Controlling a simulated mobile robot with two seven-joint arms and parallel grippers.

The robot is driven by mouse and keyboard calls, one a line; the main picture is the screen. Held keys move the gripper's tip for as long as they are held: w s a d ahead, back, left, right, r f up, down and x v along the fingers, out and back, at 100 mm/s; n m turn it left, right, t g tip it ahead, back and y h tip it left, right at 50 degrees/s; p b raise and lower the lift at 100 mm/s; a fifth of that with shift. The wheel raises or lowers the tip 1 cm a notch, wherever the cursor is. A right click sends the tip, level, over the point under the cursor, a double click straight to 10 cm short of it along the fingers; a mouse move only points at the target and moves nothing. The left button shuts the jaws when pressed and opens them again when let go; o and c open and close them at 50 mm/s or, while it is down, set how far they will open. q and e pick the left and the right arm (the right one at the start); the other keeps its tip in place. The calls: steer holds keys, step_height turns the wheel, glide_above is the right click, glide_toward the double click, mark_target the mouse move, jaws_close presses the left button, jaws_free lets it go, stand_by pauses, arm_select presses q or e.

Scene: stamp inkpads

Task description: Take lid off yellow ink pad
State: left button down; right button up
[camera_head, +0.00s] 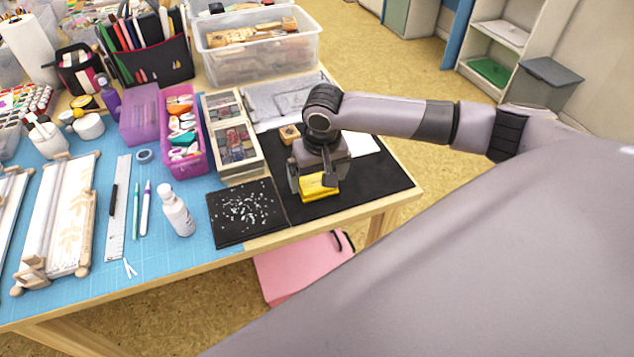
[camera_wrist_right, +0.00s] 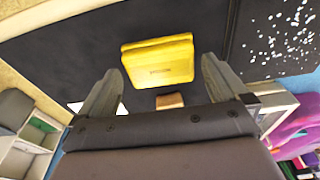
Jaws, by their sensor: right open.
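The yellow ink pad (camera_head: 318,187) lies on the black mat near the table's front right edge. It also shows in the right wrist view (camera_wrist_right: 158,63), with a seam between its lid and its base and small dark print on it. My right gripper (camera_head: 314,188) is over the pad, pointing down. In the right wrist view its two fingers (camera_wrist_right: 160,82) are apart and empty, with the pad between and beyond their tips. I cannot tell whether a finger touches the pad. My left gripper is not in view.
A black mat (camera_head: 372,180) lies under the pad. A black sheet with white specks (camera_head: 246,212) lies to its left. A wooden stamp block (camera_head: 290,134) is behind the gripper. A box of ink pads (camera_head: 237,150) and a white bottle (camera_head: 176,211) stand further left.

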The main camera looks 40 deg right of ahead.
steer(key=shift+f, duration=0.3)
steer(key=c, duration=0.9)
steer(key=shift+o, duration=0.2)
